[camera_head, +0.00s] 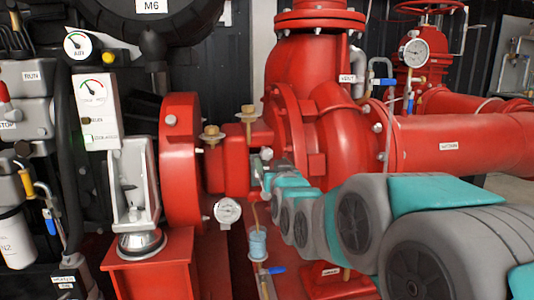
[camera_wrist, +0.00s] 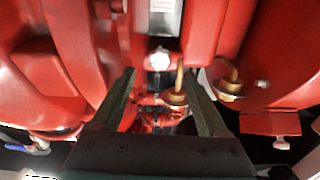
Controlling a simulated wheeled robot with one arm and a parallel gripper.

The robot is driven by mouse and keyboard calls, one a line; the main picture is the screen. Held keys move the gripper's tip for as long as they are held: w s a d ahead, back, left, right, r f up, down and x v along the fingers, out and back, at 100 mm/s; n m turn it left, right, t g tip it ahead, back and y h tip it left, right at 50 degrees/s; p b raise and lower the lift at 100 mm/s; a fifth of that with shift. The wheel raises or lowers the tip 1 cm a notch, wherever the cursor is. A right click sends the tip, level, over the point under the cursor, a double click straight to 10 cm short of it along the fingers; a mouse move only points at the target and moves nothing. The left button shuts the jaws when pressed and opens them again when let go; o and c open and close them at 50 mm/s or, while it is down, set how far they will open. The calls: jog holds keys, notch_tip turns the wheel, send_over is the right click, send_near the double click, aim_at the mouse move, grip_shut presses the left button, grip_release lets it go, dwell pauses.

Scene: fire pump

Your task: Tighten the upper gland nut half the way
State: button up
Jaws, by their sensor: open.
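My gripper (camera_wrist: 164,88) is open in the wrist view, with one dark finger on each side of a gap. A pale, rounded nut or bolt head (camera_wrist: 160,58) shows just beyond the fingertips, near the middle. It may be the upper gland nut, but I cannot be sure. A brass fitting with a bent stem (camera_wrist: 176,96) shows between the fingers, and I cannot tell how far off it is. In the head view my gripper (camera_head: 260,172) is small and partly hidden by my arm, beside the red shaft housing (camera_head: 234,160). Contact with the nut cannot be made out.
A second brass fitting (camera_wrist: 229,90) stands right of the fingers. In the head view, brass fittings (camera_head: 248,114) rise above the housing and a gauge (camera_head: 228,211) hangs below it. The red pump casing (camera_head: 345,125) is close on the right, the red flange (camera_head: 180,160) on the left.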

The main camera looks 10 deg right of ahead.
aim_at(267, 155)
jog(key=shift+w, duration=3.9)
jog(key=shift+c, duration=0.3)
grip_shut()
